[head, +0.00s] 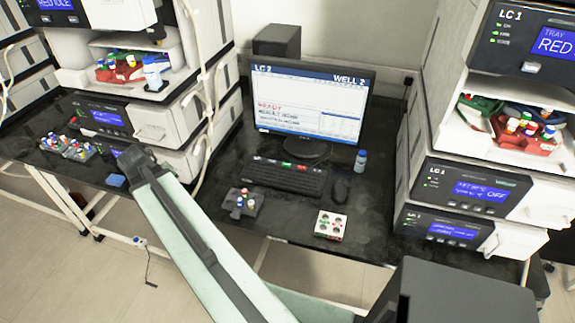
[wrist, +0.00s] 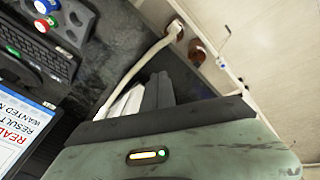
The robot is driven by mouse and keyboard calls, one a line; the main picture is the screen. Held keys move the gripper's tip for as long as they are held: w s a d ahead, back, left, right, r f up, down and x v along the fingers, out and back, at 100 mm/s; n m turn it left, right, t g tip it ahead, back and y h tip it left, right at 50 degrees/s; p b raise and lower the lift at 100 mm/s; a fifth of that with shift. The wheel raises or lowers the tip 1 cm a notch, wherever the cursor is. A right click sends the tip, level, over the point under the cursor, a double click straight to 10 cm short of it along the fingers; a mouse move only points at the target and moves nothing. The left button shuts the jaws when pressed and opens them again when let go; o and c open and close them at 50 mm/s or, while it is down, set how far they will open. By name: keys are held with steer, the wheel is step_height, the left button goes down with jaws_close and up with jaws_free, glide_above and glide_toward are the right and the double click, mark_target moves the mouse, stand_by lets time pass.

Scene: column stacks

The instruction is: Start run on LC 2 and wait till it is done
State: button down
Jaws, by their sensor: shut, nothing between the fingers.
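In the head view, the monitor (head: 308,102) is headed LC 2 and WELL 2, with READY in red and smaller lines about a result and a wanted well. Its keyboard (head: 283,178) lies in front and has a green key (head: 287,164) and a red key (head: 302,167). The left instrument stack (head: 95,115) has a top display reading RED IDLE (head: 55,5). My arm crosses the bench left of the keyboard, its end near that stack. In the wrist view, my gripper (wrist: 158,75) is shut and empty; the keyboard (wrist: 30,45) and monitor (wrist: 22,125) show at left.
A vial rack (head: 238,212), a white block with wells (head: 330,226), a mouse (head: 341,190) and a blue-capped bottle (head: 360,162) stand around the keyboard. Another vial rack (head: 72,150) stands at left.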

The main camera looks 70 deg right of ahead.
steer(key=s+d+r+m+h, duration=0.15)
steer(key=s+d, duration=0.45)
steer(key=d, duration=0.6)
step_height(320, 180, up, 3)
steer(key=m+g+h, duration=0.3)
steer(key=m, duration=0.2)
glide_above(285, 166)
steer(key=shift+r+n+b, duration=0.2)
steer(key=shift+n+b, duration=0.05)
steer(key=shift+b, duration=0.1)
steer(key=shift+f, duration=0.1)
step_height(285, 166, down, 9)
steer(key=b, duration=0.9)
